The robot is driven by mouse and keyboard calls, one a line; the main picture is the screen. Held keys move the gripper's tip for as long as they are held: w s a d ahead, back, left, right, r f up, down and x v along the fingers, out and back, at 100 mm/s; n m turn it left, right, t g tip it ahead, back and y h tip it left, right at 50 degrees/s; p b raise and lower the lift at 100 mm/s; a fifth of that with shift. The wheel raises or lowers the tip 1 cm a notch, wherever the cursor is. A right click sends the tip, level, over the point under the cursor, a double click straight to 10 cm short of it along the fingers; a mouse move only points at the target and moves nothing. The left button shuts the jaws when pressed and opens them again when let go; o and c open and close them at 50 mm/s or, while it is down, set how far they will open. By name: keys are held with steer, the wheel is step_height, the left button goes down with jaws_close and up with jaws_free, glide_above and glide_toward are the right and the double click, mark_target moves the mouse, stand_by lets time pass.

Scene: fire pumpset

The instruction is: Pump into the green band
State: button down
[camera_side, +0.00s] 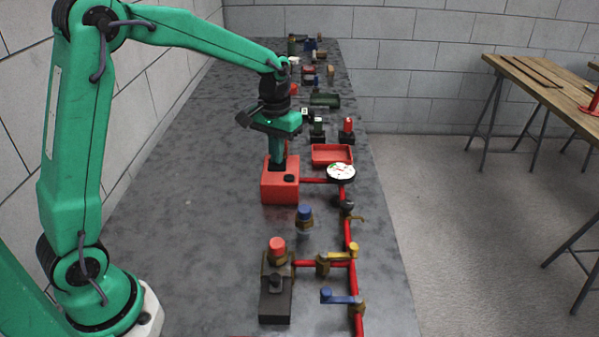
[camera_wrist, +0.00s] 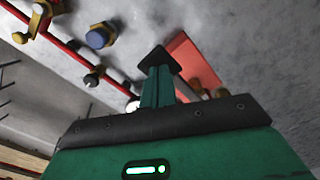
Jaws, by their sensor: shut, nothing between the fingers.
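A red pump box (camera_side: 280,188) stands on the grey bench, with a small dark knob on its top. It also shows in the wrist view (camera_wrist: 196,60). My gripper (camera_side: 277,165) points down over the box, fingers together and holding nothing. Its tips are at the top of the box, left of the knob; I cannot tell whether they touch. In the wrist view the shut fingers (camera_wrist: 160,60) overlap the box's left edge. A round white-faced gauge (camera_side: 341,171) sits right of the box on a red pipe. Its needle and green band are too small to read.
Red piping with a yellow-handled valve (camera_side: 345,251) and a blue-handled valve (camera_side: 341,297) runs along the right. A blue-capped fitting (camera_side: 304,218) and a red-capped block (camera_side: 276,290) stand nearer. A red tray (camera_side: 332,154) lies behind the gauge. The bench's left side is clear.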

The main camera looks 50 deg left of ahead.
steer(key=shift+r, duration=0.1)
steer(key=shift+r, duration=2.9)
steer(key=shift+s+d+r, duration=0.15)
steer(key=shift+s+r, duration=0.25)
steer(key=shift+s, duration=0.05)
steer(key=s+d+r+m+t, duration=0.1)
steer(key=s+t, duration=0.1)
steer(key=s, duration=0.8)
steer(key=s+d+r+m+t, duration=0.1)
steer(key=s+d+m+t, duration=0.1)
steer(key=s, duration=0.9)
steer(key=shift+s+d+r+t, duration=0.2)
steer(key=shift+s+d+t, duration=0.05)
steer(key=shift+t, duration=0.55)
